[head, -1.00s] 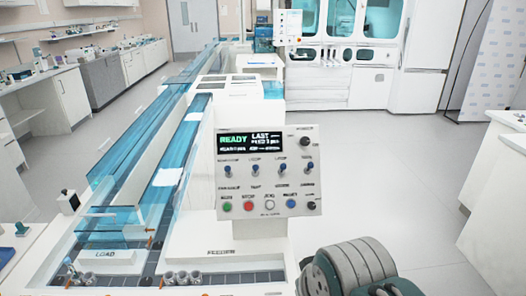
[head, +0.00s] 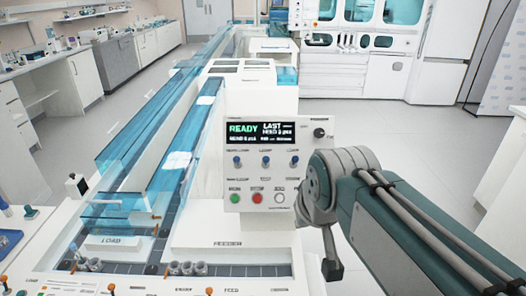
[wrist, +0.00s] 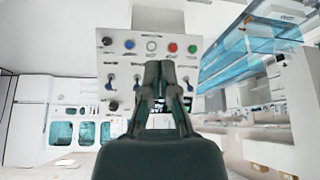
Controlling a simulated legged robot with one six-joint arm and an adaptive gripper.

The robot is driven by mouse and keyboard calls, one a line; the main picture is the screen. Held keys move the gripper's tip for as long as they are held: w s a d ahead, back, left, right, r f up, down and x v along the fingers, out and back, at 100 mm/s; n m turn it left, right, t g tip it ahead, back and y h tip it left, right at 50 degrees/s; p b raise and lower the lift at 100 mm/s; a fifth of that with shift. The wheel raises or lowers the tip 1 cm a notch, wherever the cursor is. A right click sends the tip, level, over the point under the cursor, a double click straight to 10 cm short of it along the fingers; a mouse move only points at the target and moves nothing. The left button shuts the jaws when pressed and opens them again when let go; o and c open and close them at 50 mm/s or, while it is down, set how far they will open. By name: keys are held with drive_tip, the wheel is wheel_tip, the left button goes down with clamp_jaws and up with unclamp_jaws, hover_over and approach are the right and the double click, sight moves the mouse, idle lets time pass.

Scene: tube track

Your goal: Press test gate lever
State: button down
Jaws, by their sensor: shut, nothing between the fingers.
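The white control panel (head: 270,165) stands upright with a lit READY display (head: 262,134). Below the display is a row of blue-tipped levers, among them one lever (head: 266,161) near the middle; the labels are too small to tell which is the test gate lever. My arm covers the panel's right part in the head view. In the wrist view, which is upside down, my gripper (wrist: 162,70) is shut and empty in front of the panel (wrist: 145,20). Its fingers overlap the lever row and hide part of it. Blue levers (wrist: 110,84) show beside them. Contact cannot be told.
Green (head: 235,198), red (head: 257,197) and white (head: 279,198) buttons sit below the levers. Blue clear track covers (head: 170,150) run along the left. Orange-tipped levers (head: 209,290) stand at the front edge. Open floor lies to the right.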

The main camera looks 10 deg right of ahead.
drive_tip(key=w+r, duration=0.4)
drive_tip(key=w, duration=0.9)
approach(266, 162)
drive_tip(key=w+r, duration=0.2)
drive_tip(key=shift+w+d, duration=0.1)
drive_tip(key=shift+w, duration=0.25)
drive_tip(key=x, duration=1)
drive_tip(key=shift+w, duration=0.1)
